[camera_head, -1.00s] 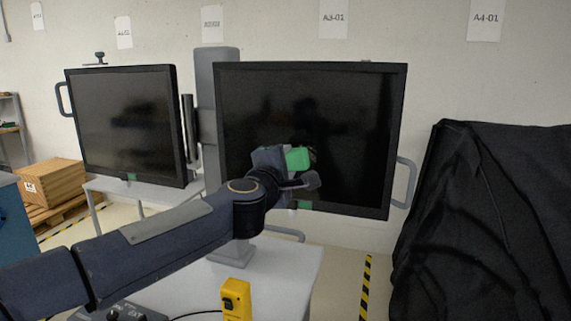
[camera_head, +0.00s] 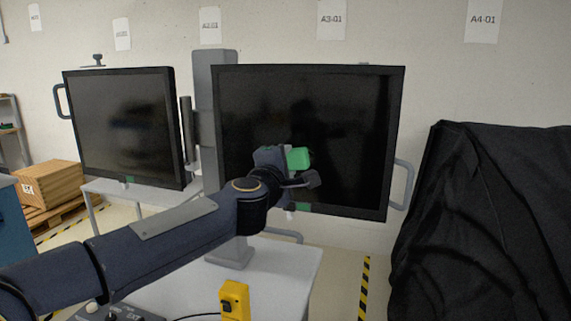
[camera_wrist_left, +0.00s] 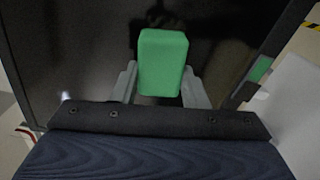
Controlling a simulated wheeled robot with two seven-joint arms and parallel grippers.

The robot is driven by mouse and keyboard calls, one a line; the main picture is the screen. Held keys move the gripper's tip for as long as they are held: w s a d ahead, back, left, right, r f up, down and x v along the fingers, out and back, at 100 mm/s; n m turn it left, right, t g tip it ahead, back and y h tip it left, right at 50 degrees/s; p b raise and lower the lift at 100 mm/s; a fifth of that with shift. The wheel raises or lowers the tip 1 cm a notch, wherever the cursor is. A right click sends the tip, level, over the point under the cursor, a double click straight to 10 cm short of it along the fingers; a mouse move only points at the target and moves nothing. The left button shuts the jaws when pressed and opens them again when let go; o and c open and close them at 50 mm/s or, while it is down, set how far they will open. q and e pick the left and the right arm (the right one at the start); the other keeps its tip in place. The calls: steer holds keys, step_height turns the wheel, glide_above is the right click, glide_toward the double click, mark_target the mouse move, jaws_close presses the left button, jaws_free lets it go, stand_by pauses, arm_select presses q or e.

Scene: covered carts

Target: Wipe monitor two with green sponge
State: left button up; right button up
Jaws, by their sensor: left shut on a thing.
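The green sponge (camera_head: 298,158) is in my left gripper (camera_head: 300,166), in front of the lower middle of the right-hand monitor (camera_head: 345,110). In the left wrist view the sponge (camera_wrist_left: 162,62) sits upright between the two grey fingers of the left gripper (camera_wrist_left: 162,85), with the dark screen (camera_wrist_left: 70,45) behind it. I cannot tell whether the sponge touches the screen. A second monitor (camera_head: 122,120) stands at the left; both screens are dark. Which one is number two is not marked on them. My right gripper is not in view.
A white table (camera_head: 285,270) stands below the right-hand monitor, with a yellow device (camera_head: 234,300) at its front. A black covered cart (camera_head: 490,220) fills the right side. Wooden crates (camera_head: 50,183) are at the far left.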

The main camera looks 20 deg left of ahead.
mark_target(305, 164)
arm_select(q)
steer(key=shift+w, duration=0.25)
steer(key=shift+d+p, duration=0.4)
steer(key=shift+d, duration=1.65)
steer(key=shift+a, duration=2.15)
steer(key=shift+s, duration=2.95)
steer(key=shift+s, duration=0.1)
